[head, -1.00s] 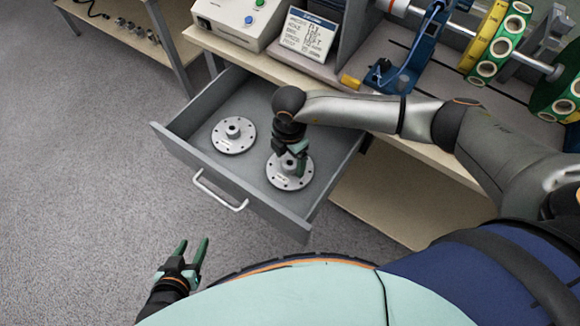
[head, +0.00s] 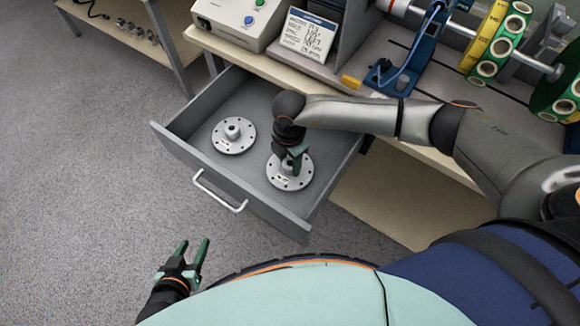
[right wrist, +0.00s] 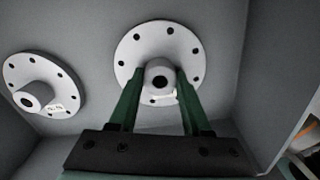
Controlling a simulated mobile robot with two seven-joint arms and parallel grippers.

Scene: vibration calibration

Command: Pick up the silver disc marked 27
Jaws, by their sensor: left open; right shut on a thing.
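Two silver discs with raised hubs and rings of holes lie in an open grey drawer (head: 182,150). The right-hand disc (head: 302,178) is under my right gripper (head: 291,166). In the right wrist view the fingers of my right gripper (right wrist: 160,90) stand on either side of the hub of this disc (right wrist: 135,50) and are shut on it. The left-hand disc (head: 233,147) lies free; it also shows in the right wrist view (right wrist: 70,85). Labels on both discs are too small to read. My left gripper (head: 192,250) is open and empty outside the drawer, low at the left.
The drawer handle (head: 222,192) faces the carpet.

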